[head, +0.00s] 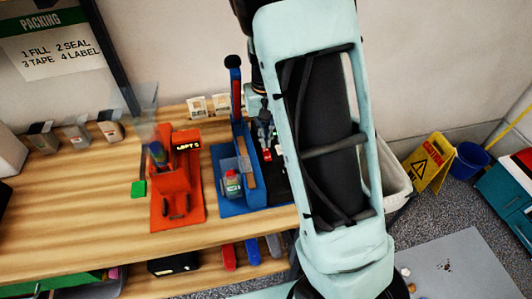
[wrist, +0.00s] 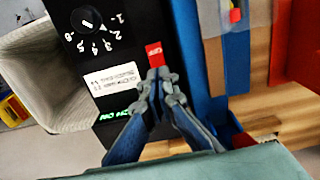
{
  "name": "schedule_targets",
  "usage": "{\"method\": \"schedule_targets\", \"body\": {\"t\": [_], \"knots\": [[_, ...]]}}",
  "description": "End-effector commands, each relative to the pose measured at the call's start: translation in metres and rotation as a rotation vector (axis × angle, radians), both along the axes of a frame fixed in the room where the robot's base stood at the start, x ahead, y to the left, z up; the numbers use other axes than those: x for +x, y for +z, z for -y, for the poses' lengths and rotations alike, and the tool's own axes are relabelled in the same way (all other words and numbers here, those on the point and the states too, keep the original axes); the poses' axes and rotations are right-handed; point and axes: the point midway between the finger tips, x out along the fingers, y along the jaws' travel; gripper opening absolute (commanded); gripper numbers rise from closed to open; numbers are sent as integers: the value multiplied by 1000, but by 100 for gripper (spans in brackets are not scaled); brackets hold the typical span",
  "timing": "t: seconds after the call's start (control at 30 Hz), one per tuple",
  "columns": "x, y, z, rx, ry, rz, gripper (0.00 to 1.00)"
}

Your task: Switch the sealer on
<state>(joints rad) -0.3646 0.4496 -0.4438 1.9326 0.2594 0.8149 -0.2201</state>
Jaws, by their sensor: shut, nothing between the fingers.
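The sealer's black control panel (wrist: 115,60) fills the upper left of the wrist view. It has a round numbered dial (wrist: 87,20), a white label and a line of green text that is cut off. A red switch (wrist: 154,54) with small lettering I cannot read sits at the panel's right edge. My gripper (wrist: 166,77) is shut and empty, its tips right beside the lower end of the switch; I cannot tell whether they touch. In the head view, the black panel (head: 281,183) is partly hidden by my arm, with my gripper (head: 267,148) over it.
A blue station (head: 238,202) with an upright lever (head: 236,95) and a jar adjoins the panel. An orange machine (head: 176,185) stands left on the wooden table (head: 100,215). A pale bin (head: 393,180) and a yellow caution sign (head: 433,163) stand right.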

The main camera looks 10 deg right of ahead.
Motion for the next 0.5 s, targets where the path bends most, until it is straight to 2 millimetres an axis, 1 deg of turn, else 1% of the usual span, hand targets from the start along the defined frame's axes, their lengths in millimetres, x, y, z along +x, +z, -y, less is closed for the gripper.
{"method": "schedule_targets", "body": {"t": [0.5], "knots": [[0,-4,0,0,0,0,0]]}}
